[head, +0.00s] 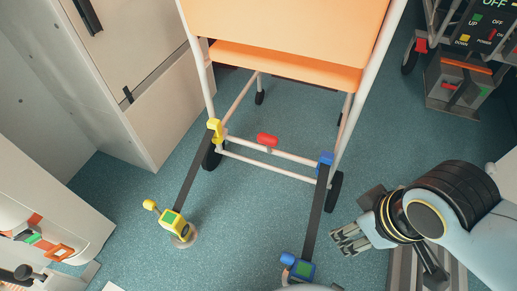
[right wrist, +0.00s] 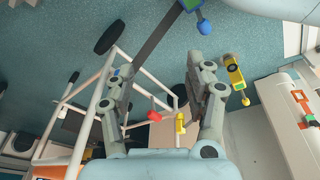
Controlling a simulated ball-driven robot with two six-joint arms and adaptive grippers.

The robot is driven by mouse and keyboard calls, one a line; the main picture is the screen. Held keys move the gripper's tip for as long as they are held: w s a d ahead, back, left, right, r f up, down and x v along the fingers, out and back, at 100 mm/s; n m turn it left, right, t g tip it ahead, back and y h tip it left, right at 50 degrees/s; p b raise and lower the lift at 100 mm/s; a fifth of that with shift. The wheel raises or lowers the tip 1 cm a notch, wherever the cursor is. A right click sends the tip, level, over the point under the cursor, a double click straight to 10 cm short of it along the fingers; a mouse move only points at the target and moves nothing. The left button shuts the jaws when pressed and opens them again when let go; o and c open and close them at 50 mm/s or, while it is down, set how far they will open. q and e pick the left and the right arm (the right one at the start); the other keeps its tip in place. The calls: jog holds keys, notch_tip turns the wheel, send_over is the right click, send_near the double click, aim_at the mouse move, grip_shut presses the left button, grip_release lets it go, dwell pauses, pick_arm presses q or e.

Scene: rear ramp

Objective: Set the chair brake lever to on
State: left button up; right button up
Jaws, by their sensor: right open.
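The orange chair (head: 290,55) has a white tube frame and black wheels. A red lever (head: 267,140), which looks like the brake lever, sits mid-way along its low rear crossbar. I cannot read its on or off setting. It also shows in the right wrist view (right wrist: 157,112), small and beyond the fingers. My right gripper (head: 345,238) is open and empty, to the right of and nearer than the lever, well apart from it. In the right wrist view its fingers (right wrist: 160,72) stand wide apart. My left gripper is in neither view.
Dark straps run from a yellow clip (head: 215,127) and a blue clip (head: 326,159) on the frame to a yellow floor buckle (head: 172,222) and a blue one (head: 300,268). A control box (head: 460,85) stands at upper right. Floor between the straps is clear.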

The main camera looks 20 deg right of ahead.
jog(key=n+b, duration=0.1)
jog(key=b, duration=0.1)
jog(key=n+t+y, duration=0.2)
jog(key=n, duration=0.4)
send_near(275, 139)
jog(key=x, duration=0.4)
jog(key=shift+s+a+f, duration=0.1)
jog(key=shift+s+f, duration=0.05)
jog(key=shift+f, duration=0.2)
jog(key=shift+w, duration=0.4)
jog(key=shift+b+x, duration=1)
jog(key=shift+x, duration=0.15)
jog(key=b+x, duration=0.2)
jog(key=x, duration=0.1)
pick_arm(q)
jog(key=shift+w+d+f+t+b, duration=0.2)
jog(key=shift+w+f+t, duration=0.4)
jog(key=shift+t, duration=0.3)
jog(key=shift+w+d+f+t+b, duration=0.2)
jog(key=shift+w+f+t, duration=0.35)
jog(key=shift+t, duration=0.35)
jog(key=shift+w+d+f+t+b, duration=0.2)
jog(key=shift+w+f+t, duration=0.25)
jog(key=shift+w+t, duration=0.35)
pick_arm(e)
jog(key=shift+x, duration=0.9)
